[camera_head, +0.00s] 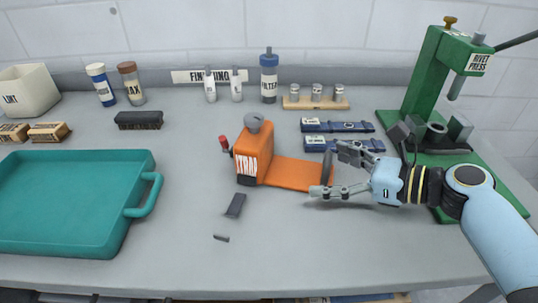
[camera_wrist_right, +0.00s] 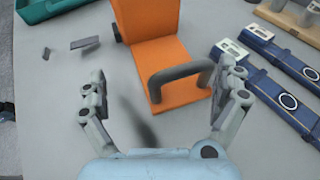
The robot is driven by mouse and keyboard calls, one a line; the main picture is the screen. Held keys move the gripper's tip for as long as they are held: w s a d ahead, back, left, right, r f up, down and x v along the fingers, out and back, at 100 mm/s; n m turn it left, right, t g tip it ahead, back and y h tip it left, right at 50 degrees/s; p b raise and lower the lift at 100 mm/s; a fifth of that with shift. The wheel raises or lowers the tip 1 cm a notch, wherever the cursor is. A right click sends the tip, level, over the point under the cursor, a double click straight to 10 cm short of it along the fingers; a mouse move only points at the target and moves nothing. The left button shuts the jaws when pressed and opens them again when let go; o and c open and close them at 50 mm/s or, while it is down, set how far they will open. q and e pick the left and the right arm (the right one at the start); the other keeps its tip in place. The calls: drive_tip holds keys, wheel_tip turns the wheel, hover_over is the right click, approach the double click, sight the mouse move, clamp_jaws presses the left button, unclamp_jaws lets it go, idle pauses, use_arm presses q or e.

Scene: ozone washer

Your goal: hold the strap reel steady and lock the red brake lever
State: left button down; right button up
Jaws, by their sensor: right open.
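The orange strap reel (camera_head: 254,155), labelled STRAP, stands upright mid-table with a grey knob on top. Its flat orange base (camera_head: 295,173) extends to the right. A red brake lever (camera_head: 223,142) sticks out at the reel's left side; it does not show in the right wrist view. My right gripper (camera_head: 328,172) is open at the right end of the base. My left gripper is not in view.
A teal tray (camera_head: 138,205) is at left. A dark block (camera_head: 235,205) and a small dark piece (camera_head: 221,238) lie in front of the reel. A green rivet press (camera_head: 432,75) stands at the right. Bottles line the back.

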sight(297, 175)
drive_tip(key=b+x, duration=0.2)
drive_tip(key=x, duration=0.2)
drive_tip(key=shift+f, duration=0.25)
drive_tip(key=x, duration=0.3)
drive_tip(key=shift+w+a+r+b, duration=0.1)
drive_tip(key=shift+w+a+b, duration=0.1)
drive_tip(key=shift+b, duration=0.2)
drive_tip(key=shift+w+a+f, duration=0.2)
drive_tip(key=shift+w+a, duration=0.15)
drive_tip(key=shift+a, duration=0.15)
drive_tip(key=shift+c, duration=0.8)
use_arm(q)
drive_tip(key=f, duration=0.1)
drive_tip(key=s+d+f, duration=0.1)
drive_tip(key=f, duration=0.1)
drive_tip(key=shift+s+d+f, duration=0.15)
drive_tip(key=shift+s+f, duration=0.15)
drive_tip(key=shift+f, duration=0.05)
use_arm(e)
drive_tip(key=shift+f, duration=0.1)
drive_tip(key=c, duration=0.7)
